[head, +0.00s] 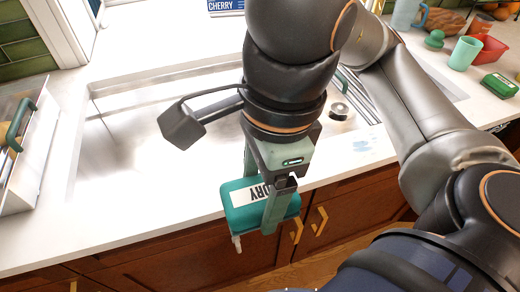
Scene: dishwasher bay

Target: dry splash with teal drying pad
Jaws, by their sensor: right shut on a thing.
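The teal drying pad (241,214) has a white label reading "DRY". My right gripper (261,204) is shut on it, with fingers at both sides of the pad. The pad is tilted and shows over the front edge of the counter, with the cabinet doors behind its lower part. A small pale blue splash (361,145) lies on the white counter strip in front of the sink, to the right of the pad and apart from it. My left gripper is not in view.
The steel sink (150,120) fills the middle of the counter, with a round drain part (339,111) at its right. A white rack (28,150) stands at left. A teal cup (464,53), red container (488,50) and green box (499,85) stand at right.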

